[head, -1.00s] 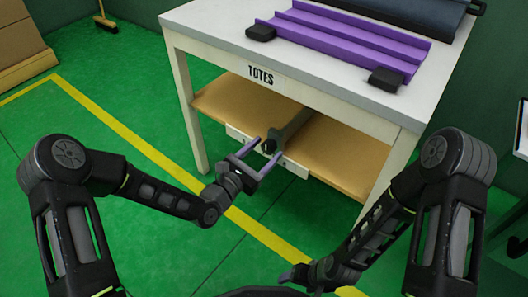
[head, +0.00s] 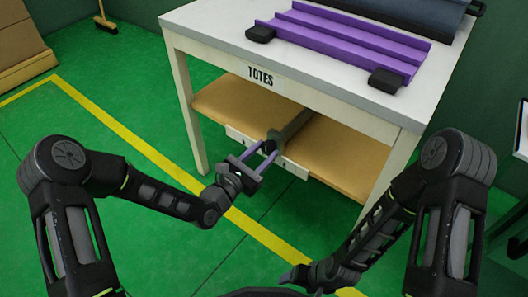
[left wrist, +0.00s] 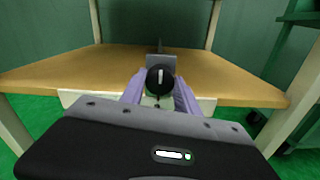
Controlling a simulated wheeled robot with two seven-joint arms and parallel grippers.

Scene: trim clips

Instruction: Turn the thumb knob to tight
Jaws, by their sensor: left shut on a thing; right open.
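The thumb knob (left wrist: 159,80) is a round black knob with a white line across its face, standing upright in the left wrist view. It sits at the front end of a grey bar on the shelf; it also shows in the head view (head: 271,146). My left gripper (head: 268,148) has its two purple fingers on either side of the knob, shut on it. The fingers also show in the left wrist view (left wrist: 159,95). My right gripper (head: 297,275) is low and away from the table, apart from anything; its fingers are hard to make out.
The white table (head: 222,42) carries a purple channelled tray (head: 345,42) and a dark case (head: 400,12). A label "TOTES" (head: 261,77) is on its front edge. The wooden shelf (head: 335,160) has a white strip (head: 240,137) along its front. The green floor in front is free.

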